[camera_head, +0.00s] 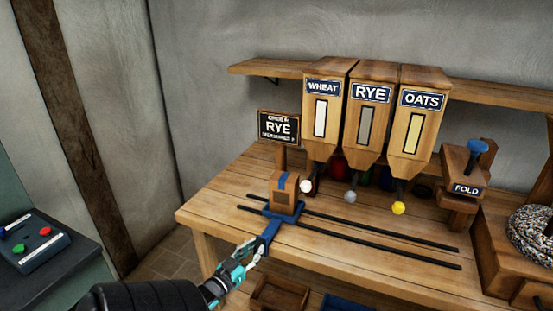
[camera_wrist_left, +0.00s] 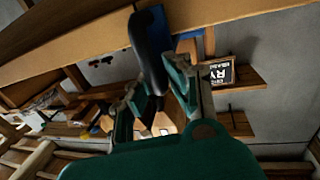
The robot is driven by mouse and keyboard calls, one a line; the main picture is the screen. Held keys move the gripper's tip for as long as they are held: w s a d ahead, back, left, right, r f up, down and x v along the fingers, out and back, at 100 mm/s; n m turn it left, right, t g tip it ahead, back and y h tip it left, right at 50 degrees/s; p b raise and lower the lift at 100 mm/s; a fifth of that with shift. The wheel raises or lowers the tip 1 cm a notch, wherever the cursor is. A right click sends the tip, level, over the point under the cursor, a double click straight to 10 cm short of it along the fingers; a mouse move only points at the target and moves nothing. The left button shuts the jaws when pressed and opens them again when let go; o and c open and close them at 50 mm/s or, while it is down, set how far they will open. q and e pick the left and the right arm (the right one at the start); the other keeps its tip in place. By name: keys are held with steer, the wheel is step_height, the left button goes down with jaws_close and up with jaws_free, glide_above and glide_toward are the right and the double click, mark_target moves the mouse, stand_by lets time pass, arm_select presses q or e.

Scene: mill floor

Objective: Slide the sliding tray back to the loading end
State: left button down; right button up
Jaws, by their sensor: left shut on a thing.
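The blue sliding tray (camera_head: 284,216) sits at the left end of two dark rails on the wooden bench. A brown box (camera_head: 284,193) with a blue stripe stands upright on it. My left gripper (camera_head: 258,246) is shut on this handle. In the left wrist view, the handle (camera_wrist_left: 148,45) rises between the fingers of my left gripper (camera_wrist_left: 152,88). My right gripper is in neither view.
The two rails (camera_head: 380,240) run clear to the right, below the wheat (camera_head: 322,100), rye (camera_head: 368,108) and oats (camera_head: 416,115) hoppers with knobs. A fold press (camera_head: 464,187) stands at the right. A rye order sign (camera_head: 279,127) stands behind the tray.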

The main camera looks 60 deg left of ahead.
arm_select(q)
steer(key=s+a+b, duration=0.1)
steer(key=s+a, duration=0.3)
steer(key=a, duration=0.2)
steer(key=shift+f, duration=0.15)
steer(key=shift+a, duration=0.1)
steer(key=c, duration=1.3)
jaws_free()
steer(key=shift+w, duration=0.15)
steer(key=v, duration=1.2)
